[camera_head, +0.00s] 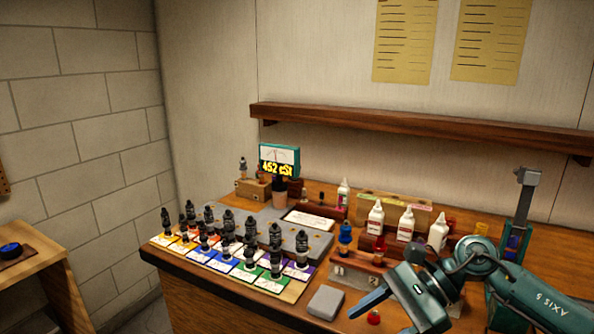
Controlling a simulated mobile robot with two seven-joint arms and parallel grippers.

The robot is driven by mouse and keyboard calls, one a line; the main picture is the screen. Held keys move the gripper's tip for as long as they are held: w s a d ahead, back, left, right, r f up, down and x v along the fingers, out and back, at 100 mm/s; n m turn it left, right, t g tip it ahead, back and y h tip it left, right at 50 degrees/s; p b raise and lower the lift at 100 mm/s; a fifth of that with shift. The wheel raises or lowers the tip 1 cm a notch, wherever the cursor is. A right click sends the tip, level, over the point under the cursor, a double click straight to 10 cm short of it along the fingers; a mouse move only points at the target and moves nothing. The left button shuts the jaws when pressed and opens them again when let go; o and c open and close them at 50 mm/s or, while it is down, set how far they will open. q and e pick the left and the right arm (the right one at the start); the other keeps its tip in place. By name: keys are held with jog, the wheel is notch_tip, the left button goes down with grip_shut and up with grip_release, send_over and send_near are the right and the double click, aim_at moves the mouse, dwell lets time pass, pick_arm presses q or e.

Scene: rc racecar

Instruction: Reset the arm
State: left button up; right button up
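My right arm (520,295), teal and marked with lettering, comes in from the lower right. Its gripper (380,318) is over the front right of the wooden bench, pointing left and down. One long teal finger shows clearly, and the other appears set apart near the bottom edge, so it looks open. I see nothing held between the fingers. A small red piece (373,318) shows in the gap between them, lower down near the bench top. My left gripper is not in view.
Several dark shock absorbers (249,256) stand on coloured cards at the bench's left. A display reading 452 cSt (277,168) stands behind. White bottles (375,219) stand near my arm, with a grey block (326,302) in front. A wooden shelf (400,127) crosses the wall.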

jog(key=s+a+m+t+y, duration=0.2)
jog(key=a+m+t+y, duration=0.7)
jog(key=m, duration=0.9)
jog(key=s+d+f+m+t+h, duration=0.1)
jog(key=d+f+m+t+h, duration=0.4)
jog(key=m, duration=0.9)
jog(key=d+f+m+t+h, duration=0.25)
jog(key=f+m+h, duration=0.55)
jog(key=m, duration=0.5)
jog(key=s+d+f+m+g+h, duration=0.2)
jog(key=s+f+m+g+h, duration=0.1)
jog(key=s+f+m, duration=0.6)
notch_tip(320, 180, down, 2)
jog(key=shift+s+d+f+m+g+h, duration=0.35)
jog(key=shift+s+g, duration=0.3)
jog(key=shift+s, duration=0.4)
